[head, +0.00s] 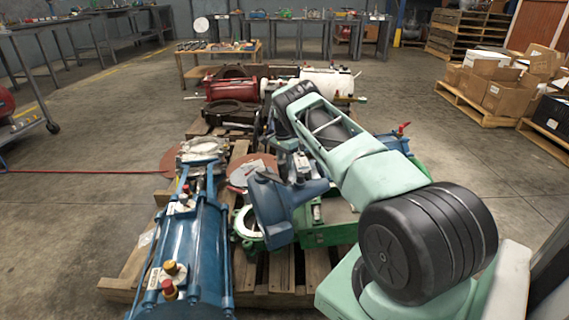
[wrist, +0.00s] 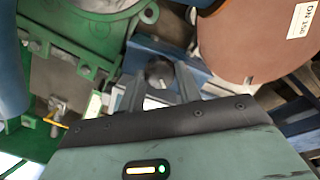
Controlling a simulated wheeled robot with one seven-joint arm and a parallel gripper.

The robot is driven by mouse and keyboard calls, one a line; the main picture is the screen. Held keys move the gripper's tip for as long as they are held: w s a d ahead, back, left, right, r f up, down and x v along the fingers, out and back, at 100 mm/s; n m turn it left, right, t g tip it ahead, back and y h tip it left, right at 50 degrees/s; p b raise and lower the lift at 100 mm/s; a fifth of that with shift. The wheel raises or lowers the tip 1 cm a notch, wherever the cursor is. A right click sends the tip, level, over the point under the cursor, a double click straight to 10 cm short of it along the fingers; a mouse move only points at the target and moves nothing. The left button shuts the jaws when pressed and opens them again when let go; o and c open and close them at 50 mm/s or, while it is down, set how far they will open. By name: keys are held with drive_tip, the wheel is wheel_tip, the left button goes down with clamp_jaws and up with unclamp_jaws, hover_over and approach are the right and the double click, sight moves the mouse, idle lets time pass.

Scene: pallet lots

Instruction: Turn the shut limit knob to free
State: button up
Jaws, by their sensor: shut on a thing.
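A dark round knob (wrist: 159,72) shows in the wrist view, on or just in front of a blue body (wrist: 143,58). My gripper (wrist: 160,84) has its two dark fingers on either side of the knob and is shut on it. The fingers partly cover the knob's sides. I cannot read any shut or free marking or tell which way the knob points. In the head view my arm covers much of the area around the gripper, and I cannot make out the knob there.
A green valve body (wrist: 95,35) and a brown disc (wrist: 258,35) lie close to my gripper. In the head view a long blue cylinder (head: 197,250) lies on the wooden pallet (head: 125,288). A red cylinder (head: 235,89) lies behind. The concrete floor at left is mostly clear.

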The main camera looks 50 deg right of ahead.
drive_tip(key=n, duration=0.3)
drive_tip(key=shift+n, duration=0.3)
drive_tip(key=n, duration=0.3)
drive_tip(key=shift+n+b, duration=0.3)
drive_tip(key=shift+b, duration=0.1)
drive_tip(key=n, duration=0.3)
drive_tip(key=shift+w+n+g, duration=0.1)
drive_tip(key=shift+n+g, duration=0.2)
drive_tip(key=shift+n, duration=0.1)
drive_tip(key=n, duration=0.3)
drive_tip(key=shift+a+n+h, duration=0.1)
drive_tip(key=shift+n+h, duration=0.2)
drive_tip(key=shift+h, duration=0.1)
drive_tip(key=n+p, duration=0.1)
drive_tip(key=n, duration=0.5)
drive_tip(key=shift+p, duration=0.35)
drive_tip(key=n+h+p, duration=0.1)
drive_tip(key=n, duration=0.4)
drive_tip(key=shift+a+n, duration=0.1)
drive_tip(key=shift+n, duration=0.3)
